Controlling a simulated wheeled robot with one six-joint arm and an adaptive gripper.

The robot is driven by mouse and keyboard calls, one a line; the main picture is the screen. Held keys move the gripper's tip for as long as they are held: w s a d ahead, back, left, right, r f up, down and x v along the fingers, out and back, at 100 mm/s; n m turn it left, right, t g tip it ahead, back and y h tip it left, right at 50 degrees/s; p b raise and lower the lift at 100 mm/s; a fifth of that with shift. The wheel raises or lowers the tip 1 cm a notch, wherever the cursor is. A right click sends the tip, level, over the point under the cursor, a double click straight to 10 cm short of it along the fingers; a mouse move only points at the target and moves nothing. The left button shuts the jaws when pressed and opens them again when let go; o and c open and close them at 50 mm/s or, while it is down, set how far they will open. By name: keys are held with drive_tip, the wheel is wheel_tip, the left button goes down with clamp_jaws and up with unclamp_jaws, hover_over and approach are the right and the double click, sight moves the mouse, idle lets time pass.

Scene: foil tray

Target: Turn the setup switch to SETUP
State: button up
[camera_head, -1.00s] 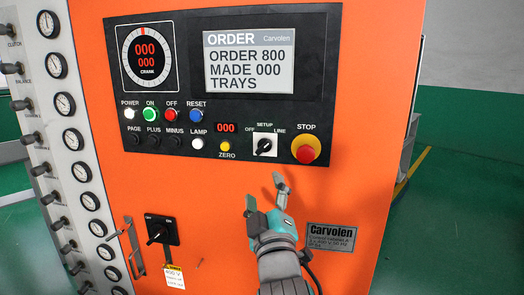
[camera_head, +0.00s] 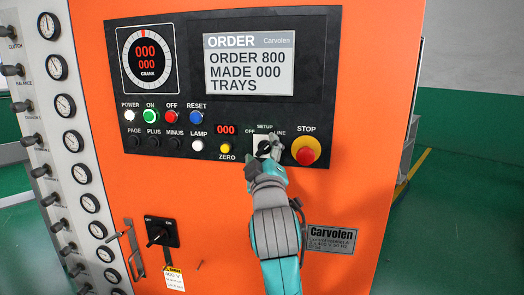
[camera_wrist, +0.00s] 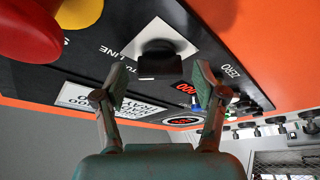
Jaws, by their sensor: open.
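The setup switch (camera_head: 257,141) is a black knob on a white square plate, labelled OFF at left, SETUP at top and LINE at right. In the head view my gripper (camera_head: 266,150) is in front of it and hides part of the knob and plate. In the wrist view the knob (camera_wrist: 160,64) appears between the two fingertips of my gripper (camera_wrist: 160,80), with gaps at both sides. My gripper is open and holds nothing. I cannot tell clearly which label the knob points to.
The red STOP button (camera_head: 306,150) on its yellow base is close to the right of my gripper. The yellow ZERO button (camera_head: 226,147) and white LAMP button (camera_head: 198,145) are to the left. The order display (camera_head: 249,63) is above. Orange panel lies below.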

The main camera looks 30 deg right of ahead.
drive_tip(key=shift+w+d, duration=0.15)
drive_tip(key=shift+w, duration=0.15)
drive_tip(key=c, duration=1.1)
drive_tip(key=shift+c, duration=0.2)
drive_tip(key=shift+n, duration=0.3)
drive_tip(key=n+y, duration=0.1)
drive_tip(key=n, duration=0.3)
drive_tip(key=shift+r+g+y, duration=0.1)
drive_tip(key=shift+g+y, duration=0.3)
drive_tip(key=shift+n+g+y, duration=0.35)
drive_tip(key=shift+n, duration=0.9)
drive_tip(key=shift+n+g+y, duration=0.35)
drive_tip(key=shift+n, duration=0.9)
